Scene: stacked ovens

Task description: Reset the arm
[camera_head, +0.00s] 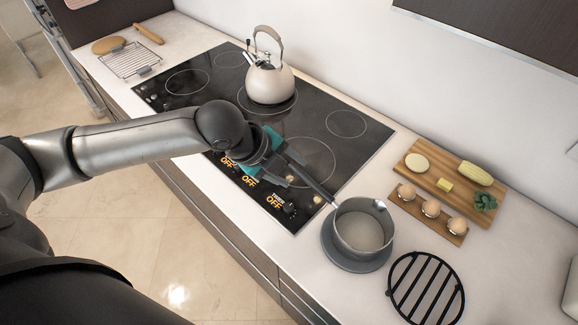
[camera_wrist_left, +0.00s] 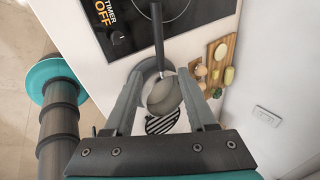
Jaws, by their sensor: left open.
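My left arm comes in from the left in the head view, and its gripper (camera_head: 292,168) is over the front right part of the cooktop, near the saucepan's handle. In the left wrist view the two fingers (camera_wrist_left: 161,76) are spread apart with nothing clamped between them. The grey saucepan (camera_head: 364,226) stands upright on a round grey base on the counter, right of the cooktop, its handle pointing back toward my gripper. The saucepan also shows in the left wrist view (camera_wrist_left: 163,97), beyond the fingers. My right gripper is not in view.
A cream kettle (camera_head: 270,83) stands on the black cooktop (camera_head: 347,155). A wooden board (camera_head: 437,181) with food and an egg holder (camera_head: 450,237) lie at right, near a black trivet (camera_head: 425,291). A wire rack (camera_head: 130,60) lies at the far left. A wall runs behind the counter.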

